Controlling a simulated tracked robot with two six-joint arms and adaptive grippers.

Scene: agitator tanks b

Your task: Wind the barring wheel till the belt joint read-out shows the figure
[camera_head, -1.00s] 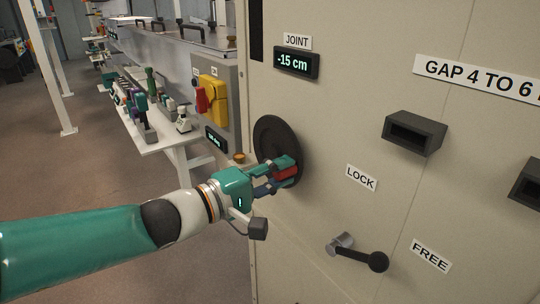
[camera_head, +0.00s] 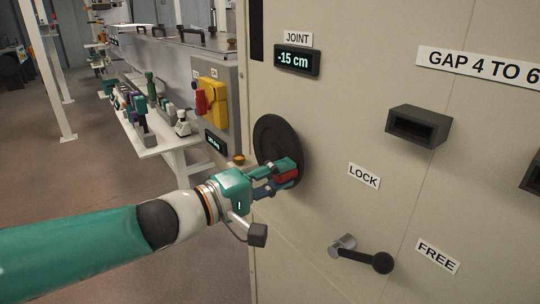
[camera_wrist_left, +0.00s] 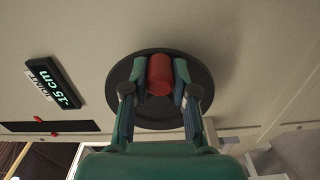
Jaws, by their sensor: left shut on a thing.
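The barring wheel (camera_head: 278,143) is a black disc on the beige panel, with a red handle (camera_head: 287,174) at its lower right in the head view. My left gripper (camera_head: 286,174) is shut on that red handle. In the left wrist view the red handle (camera_wrist_left: 160,74) sits between the two fingers, in front of the black wheel (camera_wrist_left: 204,96). The joint read-out (camera_head: 297,61) above the wheel shows -15 cm. It also shows, turned on its side, in the left wrist view (camera_wrist_left: 53,83). My right gripper is in neither view.
A lock lever (camera_head: 363,256) with a black knob sits low on the panel, between the LOCK (camera_head: 364,176) and FREE (camera_head: 437,256) labels. A dark box-shaped holder (camera_head: 417,126) juts out to the right. A yellow and red switch (camera_head: 211,100) and a white bench (camera_head: 165,139) stand left.

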